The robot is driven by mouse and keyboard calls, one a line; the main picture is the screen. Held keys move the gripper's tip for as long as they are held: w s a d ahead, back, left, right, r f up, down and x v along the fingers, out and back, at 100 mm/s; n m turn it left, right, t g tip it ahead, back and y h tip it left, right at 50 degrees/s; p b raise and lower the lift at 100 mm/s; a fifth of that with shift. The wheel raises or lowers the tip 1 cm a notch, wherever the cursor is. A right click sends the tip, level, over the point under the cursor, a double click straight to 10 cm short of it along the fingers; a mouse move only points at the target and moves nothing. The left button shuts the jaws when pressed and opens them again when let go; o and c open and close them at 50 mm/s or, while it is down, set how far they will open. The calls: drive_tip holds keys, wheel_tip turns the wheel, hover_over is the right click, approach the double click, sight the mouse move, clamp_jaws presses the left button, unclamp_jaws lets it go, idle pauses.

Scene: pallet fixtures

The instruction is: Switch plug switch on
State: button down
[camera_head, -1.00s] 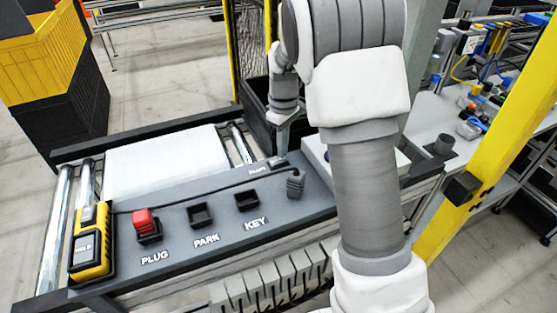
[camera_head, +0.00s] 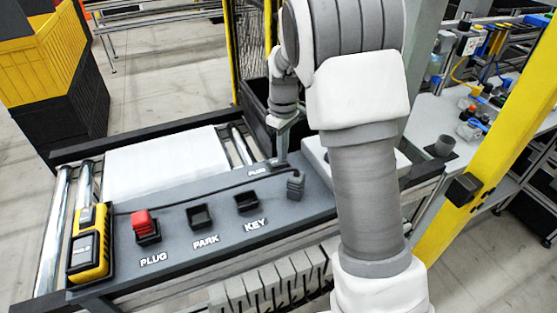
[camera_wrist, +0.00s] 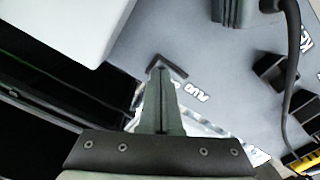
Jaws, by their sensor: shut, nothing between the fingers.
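The plug switch is a small dark rocker (camera_wrist: 172,68) at the far edge of the grey panel, beside a white label (camera_wrist: 198,90). In the head view the switch (camera_head: 275,164) is partly covered by my gripper (camera_head: 281,158). My gripper is shut and empty, pointing down at the panel. In the wrist view its fingertips (camera_wrist: 160,72) are at the switch, overlapping its edge. I cannot tell if they touch it or which way the switch is tipped.
A red plug (camera_head: 142,224) sits in the PLUG socket. The PARK (camera_head: 199,216) and KEY (camera_head: 246,202) sockets look empty. A grey connector (camera_head: 295,184) with a black cable stands near the switch. A yellow device (camera_head: 90,245) is at the panel's left end.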

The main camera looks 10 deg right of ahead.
wheel_tip(320, 180, up, 7)
drive_tip(key=p, duration=0.4)
idle(0.6)
drive_tip(key=s+r+m+t, duration=0.3)
drive_tip(key=s+r+m, duration=0.1)
drive_tip(key=s+r, duration=0.9)
drive_tip(key=s+m+t, duration=0.2)
drive_tip(key=s+m, duration=0.2)
drive_tip(key=s, duration=1)
drive_tip(key=shift+s+r+t, duration=0.15)
drive_tip(key=shift+r+t, duration=0.15)
drive_tip(key=shift+r, duration=0.1)
